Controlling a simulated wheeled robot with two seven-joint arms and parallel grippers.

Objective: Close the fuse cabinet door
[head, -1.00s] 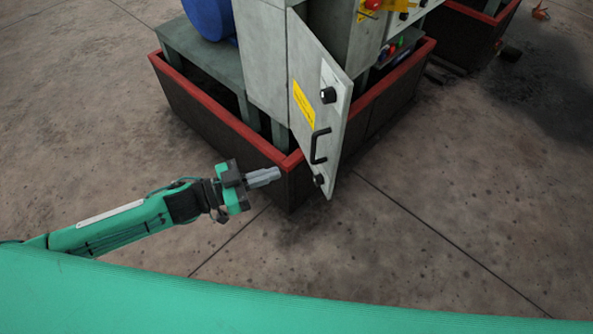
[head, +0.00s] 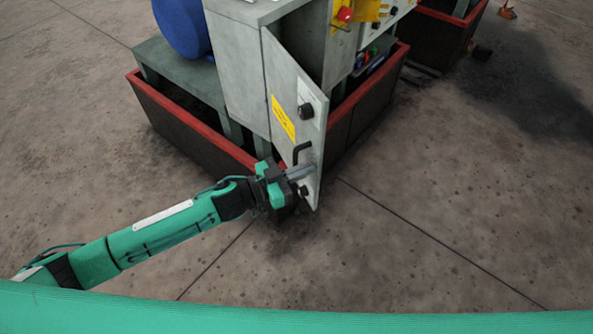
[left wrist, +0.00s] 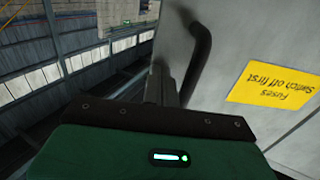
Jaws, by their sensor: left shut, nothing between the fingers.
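The fuse cabinet door (head: 293,105) is a grey panel with a yellow label, black knobs and a black handle (head: 302,151). It stands open, swung out from the grey cabinet (head: 236,70). My left gripper (head: 300,172) is shut and empty, at the lower part of the door's outer face, by the handle. In the left wrist view the fingers (left wrist: 164,84) are close beside the black handle (left wrist: 197,62), with the yellow label (left wrist: 279,84) to the right. I cannot tell whether they touch the door. My right gripper is not in view.
A dark trough with a red rim (head: 190,118) surrounds the cabinet's base. A blue drum (head: 182,25) is at the back left. A red button on a yellow mount (head: 346,14) is behind the door.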

